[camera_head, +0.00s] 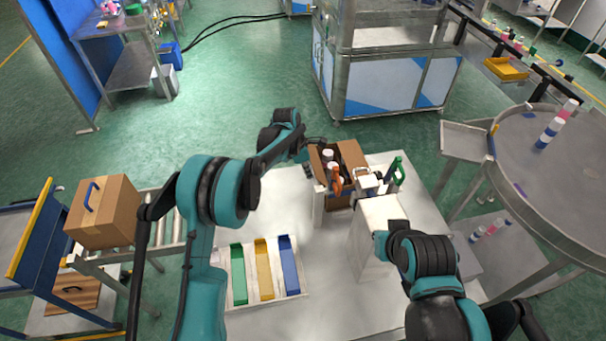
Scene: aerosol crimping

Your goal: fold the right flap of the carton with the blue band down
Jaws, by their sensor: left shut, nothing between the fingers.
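An open brown carton (351,154) stands at the back of the white table, with white-topped cans and dark dividers inside. A closed carton (104,214) with a blue strip stands far left.
A tray with green, yellow and blue strips (264,270) lies at the table's front. A round table (555,185) is at right. The table's middle (318,235) is clear.

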